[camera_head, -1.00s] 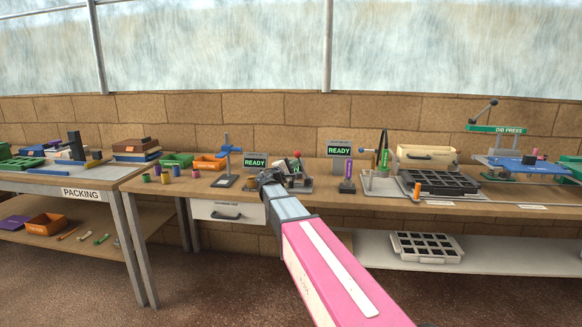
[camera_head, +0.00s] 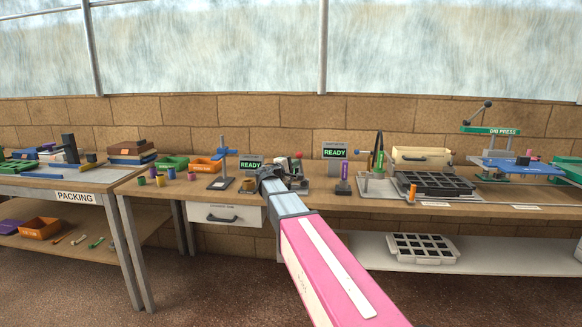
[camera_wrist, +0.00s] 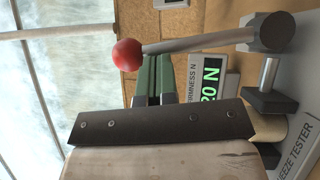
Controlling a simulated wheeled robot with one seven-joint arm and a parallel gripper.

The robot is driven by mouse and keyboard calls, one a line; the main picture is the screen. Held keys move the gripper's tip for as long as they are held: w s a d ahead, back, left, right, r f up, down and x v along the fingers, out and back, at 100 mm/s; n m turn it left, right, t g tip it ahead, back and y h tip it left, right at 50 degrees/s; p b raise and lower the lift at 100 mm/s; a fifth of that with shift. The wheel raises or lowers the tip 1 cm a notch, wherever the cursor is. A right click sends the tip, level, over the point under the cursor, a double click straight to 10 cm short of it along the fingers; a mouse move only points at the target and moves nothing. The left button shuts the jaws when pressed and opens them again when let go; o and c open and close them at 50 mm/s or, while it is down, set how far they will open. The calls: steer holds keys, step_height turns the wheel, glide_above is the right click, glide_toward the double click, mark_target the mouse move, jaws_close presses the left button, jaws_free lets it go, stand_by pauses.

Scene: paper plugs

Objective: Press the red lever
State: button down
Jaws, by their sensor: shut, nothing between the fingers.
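The red lever's ball knob (camera_wrist: 127,54) is in the upper left of the wrist view. Its grey rod (camera_wrist: 200,41) runs right to a dark pivot on the squeeze tester (camera_wrist: 305,125). In the head view the red knob (camera_head: 299,154) shows just beyond my gripper (camera_head: 268,174). In the wrist view my gripper (camera_wrist: 154,78) has two green fingers side by side, shut and empty, close beside the knob and rod. Whether they touch the lever I cannot tell. The tester's display (camera_wrist: 211,81) is lit green and partly hidden; it ends in "0 N".
A blue-armed stand (camera_head: 222,170) and small coloured cylinders (camera_head: 160,180) stand left of my gripper. A purple post (camera_head: 345,178), a READY sign (camera_head: 335,152) and a dark compartment tray (camera_head: 435,184) are to the right. A drawer (camera_head: 225,215) hangs below the bench.

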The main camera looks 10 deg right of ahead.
steer(key=d+m, duration=0.1)
steer(key=s+d+m+g+y, duration=0.1)
steer(key=d+r+m+y, duration=0.1)
steer(key=d+m, duration=0.1)
steer(key=shift+s+g, duration=0.2)
steer(key=shift+g, duration=0.1)
steer(key=shift+d, duration=0.25)
steer(key=shift+s+d+f, duration=0.1)
steer(key=shift+s+d, duration=0.1)
steer(key=shift+d, duration=0.4)
